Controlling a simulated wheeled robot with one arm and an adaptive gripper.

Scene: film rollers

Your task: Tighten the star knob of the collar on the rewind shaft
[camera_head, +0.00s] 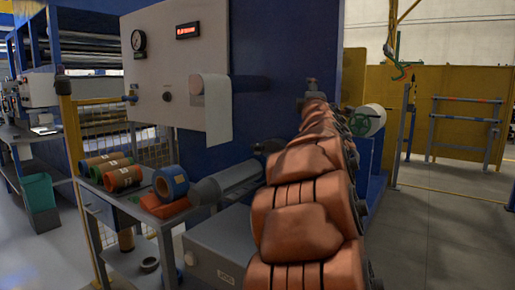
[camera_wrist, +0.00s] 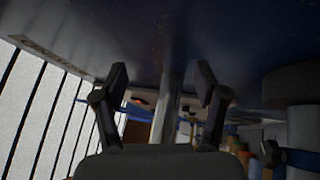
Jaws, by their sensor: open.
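My gripper (camera_wrist: 162,72) is open in the wrist view, its two dark fingers well apart. A grey upright bar (camera_wrist: 168,108) shows in the gap between them; I cannot tell how far beyond the fingertips it is. No contact shows. I cannot make out the star knob or the collar in either view. I cannot tell whether these belong to the rewind shaft. My arm hides much of the middle of the head view.
A blue machine with a white panel (camera_head: 155,65) stands left of my arm. A dark surface (camera_wrist: 160,30) spans the wrist view's top. Open floor (camera_head: 445,235) lies right.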

